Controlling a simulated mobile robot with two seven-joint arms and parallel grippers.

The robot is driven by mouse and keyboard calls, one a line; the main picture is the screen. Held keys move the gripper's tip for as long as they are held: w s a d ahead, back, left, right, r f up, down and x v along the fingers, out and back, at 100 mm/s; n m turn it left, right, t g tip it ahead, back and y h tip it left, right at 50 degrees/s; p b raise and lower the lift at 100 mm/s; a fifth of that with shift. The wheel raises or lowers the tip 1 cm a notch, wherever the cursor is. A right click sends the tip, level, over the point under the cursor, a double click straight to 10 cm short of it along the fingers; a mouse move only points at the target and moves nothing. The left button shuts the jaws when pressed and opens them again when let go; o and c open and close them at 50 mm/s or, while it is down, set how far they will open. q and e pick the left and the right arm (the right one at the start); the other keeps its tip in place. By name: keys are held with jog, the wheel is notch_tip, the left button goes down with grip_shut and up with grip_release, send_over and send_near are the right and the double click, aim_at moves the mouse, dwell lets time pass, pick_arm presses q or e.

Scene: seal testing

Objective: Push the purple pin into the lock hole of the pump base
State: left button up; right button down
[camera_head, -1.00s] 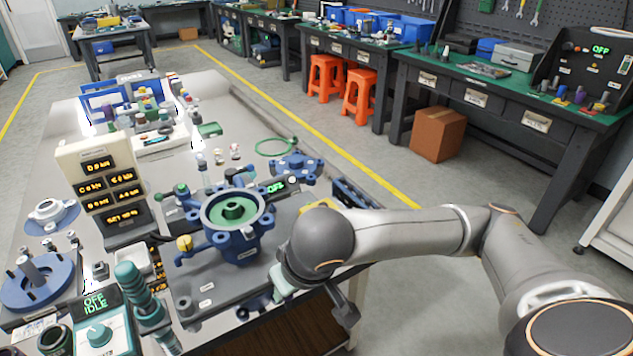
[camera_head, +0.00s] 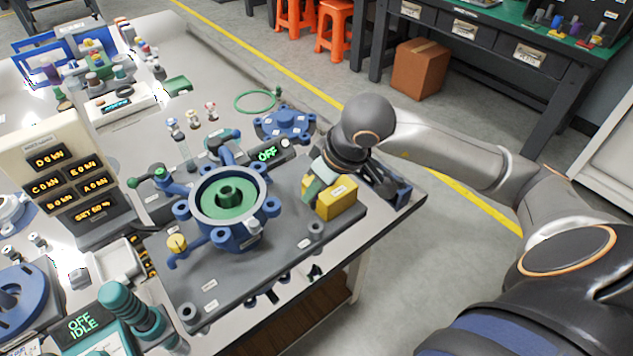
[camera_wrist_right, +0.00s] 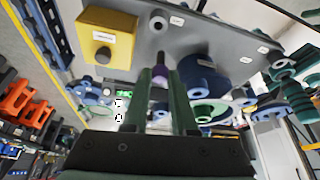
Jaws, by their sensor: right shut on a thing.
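The pump base is a grey plate (camera_head: 225,285) carrying a blue housing (camera_head: 235,232) with a green core. My right gripper (camera_head: 314,188) has pale green fingers pointing down over the plate's right side, beside the yellow block (camera_head: 340,203). In the right wrist view the fingers are shut on the purple pin (camera_wrist_right: 160,80), whose dark end points away from the gripper. The pin cannot be made out in the head view. A short grey collar (camera_head: 316,230) stands on the plate near the yellow block; I cannot tell whether it is the lock hole. My left gripper is out of view.
The plate's front right is mostly clear. The table edge lies just right of the plate.

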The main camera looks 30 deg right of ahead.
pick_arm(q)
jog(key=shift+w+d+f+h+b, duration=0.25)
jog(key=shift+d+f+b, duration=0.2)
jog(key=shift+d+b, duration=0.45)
pick_arm(e)
jog(key=f, duration=0.4)
jog(key=shift+d+f, duration=0.1)
jog(key=shift+d, duration=0.25)
pick_arm(q)
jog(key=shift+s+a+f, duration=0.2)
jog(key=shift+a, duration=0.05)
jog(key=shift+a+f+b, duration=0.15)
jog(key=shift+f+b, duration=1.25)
jog(key=shift+b, duration=0.1)
pick_arm(e)
jog(key=shift+f, duration=1.15)
pick_arm(q)
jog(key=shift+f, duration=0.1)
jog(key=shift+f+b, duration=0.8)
jog(key=shift+b, duration=0.15)
pick_arm(e)
jog(key=shift+f, duration=0.7)
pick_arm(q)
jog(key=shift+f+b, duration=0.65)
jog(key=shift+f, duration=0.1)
pick_arm(e)
jog(key=shift+f, duration=0.5)
